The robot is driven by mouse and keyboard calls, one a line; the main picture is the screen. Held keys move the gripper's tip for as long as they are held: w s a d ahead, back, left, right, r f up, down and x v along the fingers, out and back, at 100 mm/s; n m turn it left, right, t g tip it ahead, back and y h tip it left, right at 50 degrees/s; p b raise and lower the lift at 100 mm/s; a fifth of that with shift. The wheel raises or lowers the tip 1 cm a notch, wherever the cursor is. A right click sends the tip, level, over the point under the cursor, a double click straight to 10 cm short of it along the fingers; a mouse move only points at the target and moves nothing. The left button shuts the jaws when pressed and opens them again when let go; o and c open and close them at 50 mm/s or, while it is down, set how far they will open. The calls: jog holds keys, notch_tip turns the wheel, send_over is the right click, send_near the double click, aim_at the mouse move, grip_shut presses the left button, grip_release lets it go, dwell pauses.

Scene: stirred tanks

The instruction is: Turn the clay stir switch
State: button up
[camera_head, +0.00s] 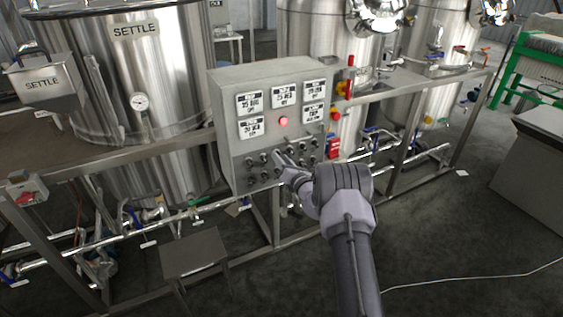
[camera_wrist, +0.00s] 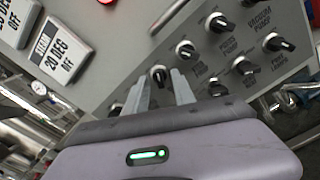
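A grey control box (camera_head: 226,140) carries rows of black rotary knobs on its lower front. My gripper (camera_head: 283,160) reaches to these knobs in the head view and hides some of them. In the wrist view my gripper (camera_wrist: 163,76) has its two fingers apart, with one black knob (camera_wrist: 158,74) showing between the tips. Whether the fingers touch this knob I cannot tell. Its label is hidden or too small to read, so I cannot tell which knob is the clay stir switch. Other knobs (camera_wrist: 220,23) lie to the right, some with pump labels.
A red light (camera_head: 283,120) and several label displays (camera_head: 285,95) sit above the knobs. Steel tanks (camera_head: 165,70) stand behind the frame. A small step (camera_head: 193,256) stands on the floor at left.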

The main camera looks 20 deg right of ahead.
grip_shut()
jog(key=shift+n+b, duration=0.3)
jog(key=shift+n, duration=0.1)
jog(key=shift+n+b, duration=4)
jog(key=shift+n, duration=1.5)
